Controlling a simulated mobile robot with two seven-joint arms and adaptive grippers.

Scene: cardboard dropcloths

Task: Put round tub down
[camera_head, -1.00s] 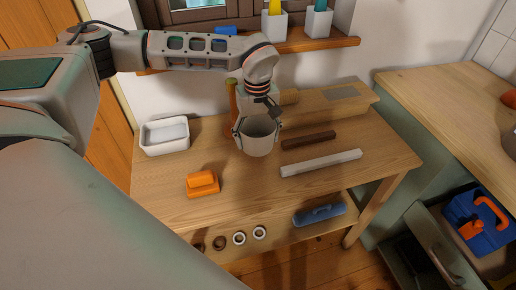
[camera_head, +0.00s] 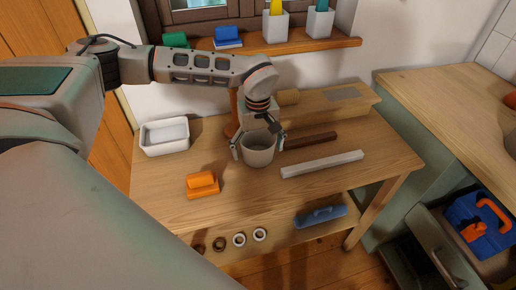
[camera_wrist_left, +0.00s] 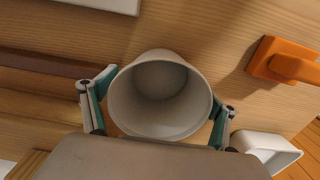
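The round tub (camera_head: 258,151) is a pale grey, open, empty pot. It appears to stand upright on the wooden table (camera_head: 255,190), in front of the brown bar. My left gripper (camera_head: 259,146) reaches down over it, with one finger at each side. The fingers look spread wider than the tub in the head view. In the left wrist view I look into the tub (camera_wrist_left: 160,98), with the green-padded fingers of my left gripper (camera_wrist_left: 163,92) close beside its rim. Any slight contact there is hard to tell. My right gripper is not in view.
A white tray (camera_head: 166,136) and an orange block-shaped tool (camera_head: 202,185) lie left of the tub. A brown bar (camera_head: 311,141), a white bar (camera_head: 322,164) and a wooden box (camera_head: 335,103) lie right and behind. The table's front is clear.

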